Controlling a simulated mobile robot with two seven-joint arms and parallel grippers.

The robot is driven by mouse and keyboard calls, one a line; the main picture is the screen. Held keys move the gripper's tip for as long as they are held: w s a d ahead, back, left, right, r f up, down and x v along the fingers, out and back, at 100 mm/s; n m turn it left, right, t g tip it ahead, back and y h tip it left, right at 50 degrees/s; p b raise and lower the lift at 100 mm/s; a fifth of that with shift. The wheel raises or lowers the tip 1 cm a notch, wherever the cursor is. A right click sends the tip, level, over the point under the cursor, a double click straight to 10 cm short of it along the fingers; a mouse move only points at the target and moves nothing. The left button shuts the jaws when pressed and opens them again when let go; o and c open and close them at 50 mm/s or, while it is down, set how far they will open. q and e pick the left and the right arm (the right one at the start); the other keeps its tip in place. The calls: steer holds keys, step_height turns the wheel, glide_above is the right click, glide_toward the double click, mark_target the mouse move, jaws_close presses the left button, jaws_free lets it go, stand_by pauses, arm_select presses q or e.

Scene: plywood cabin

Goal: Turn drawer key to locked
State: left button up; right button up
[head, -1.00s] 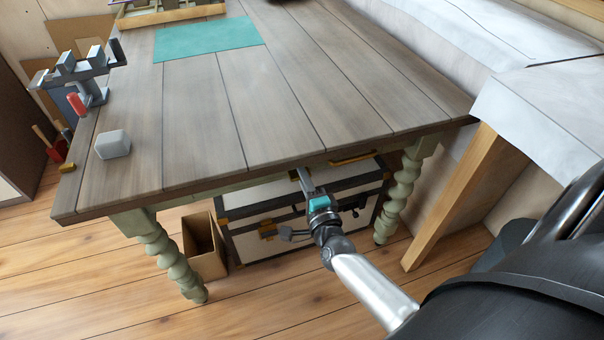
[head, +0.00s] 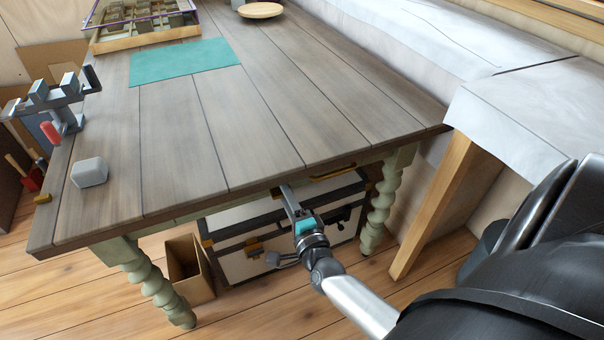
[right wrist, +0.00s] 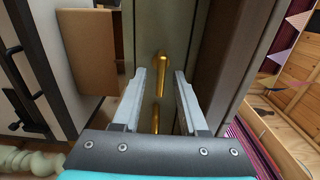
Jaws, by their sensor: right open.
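The drawer front (right wrist: 145,38) is a pale green panel under the table edge in the right wrist view. A rounded brass piece (right wrist: 161,75) stands on it, just beyond my fingertips. A second brass piece (right wrist: 156,118) shows lower, between the fingers. I cannot tell which is the key and which is part of a handle, nor the key's angle. My right gripper (right wrist: 158,75) is open, one finger on each side of the brass, with nothing visibly gripped. In the head view, this gripper (head: 285,188) reaches the table's front edge, left of a brass handle (head: 332,172). My left gripper is not visible.
A light chest with dark trim (head: 240,265) stands under the table, beside an open cardboard box (head: 190,270). Turned table legs (head: 381,205) flank the space. The tabletop (head: 250,130) holds a vise (head: 62,100), a grey block (head: 89,172) and a teal mat (head: 182,62).

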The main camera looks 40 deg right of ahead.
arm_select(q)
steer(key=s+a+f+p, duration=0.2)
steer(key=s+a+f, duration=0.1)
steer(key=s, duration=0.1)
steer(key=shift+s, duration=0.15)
arm_select(e)
steer(key=v, duration=1.3)
steer(key=shift+s, duration=0.4)
steer(key=shift+f, duration=0.1)
steer(key=s+a+f+n+g+y+p, duration=0.1)
steer(key=s+a+f+n+g+y, duration=0.15)
steer(key=f+n, duration=0.5)
steer(key=s+a+f+n+g+y+p, duration=0.15)
steer(key=f+n+g, duration=0.3)
steer(key=f, duration=0.55)
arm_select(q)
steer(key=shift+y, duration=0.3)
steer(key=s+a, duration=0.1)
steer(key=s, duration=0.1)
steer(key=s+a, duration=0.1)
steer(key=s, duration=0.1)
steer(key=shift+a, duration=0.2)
arm_select(e)
steer(key=s+d+f+n+g, duration=0.3)
steer(key=s+f+n+g, duration=0.5)
steer(key=s, duration=0.8)
step_height(320, 180, down, 4)
steer(key=n, duration=0.3)
steer(key=shift+s+f, duration=0.2)
